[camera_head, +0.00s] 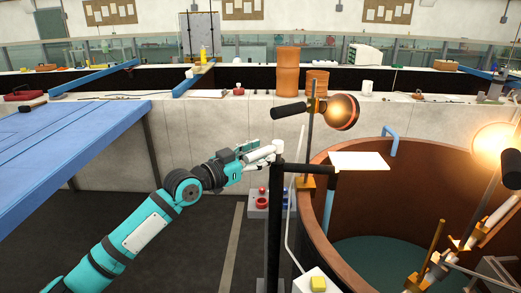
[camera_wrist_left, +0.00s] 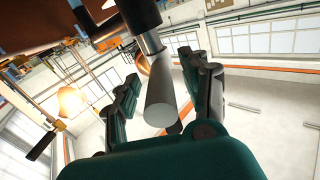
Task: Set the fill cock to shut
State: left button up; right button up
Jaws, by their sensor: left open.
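The fill cock seems to be the black standpipe (camera_head: 274,225) with a pale grey lever beside the tank. The pale lever (camera_head: 262,155) juts left from the pipe's upper part. In the left wrist view the lever (camera_wrist_left: 162,98) points toward the palm, and the dark pipe is behind it at the top. My left gripper (camera_head: 250,152) is at the lever, left of the pipe. In the wrist view its open fingers (camera_wrist_left: 165,90) stand on either side of the lever, with gaps showing. Whether a finger touches it is unclear. My right gripper is not in view.
A round brown tank (camera_head: 345,240) with dark water stands at right, with a lit lamp (camera_head: 345,111) and a white plate (camera_head: 358,160) near its rim. A blue table (camera_head: 70,140) is at left. A grey box with red buttons (camera_head: 258,203) is low behind the pipe.

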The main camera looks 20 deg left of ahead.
pick_arm(q)
jog(key=shift+w+d, duration=0.1)
jog(key=shift+w, duration=0.1)
grip_shut()
dwell(0.3)
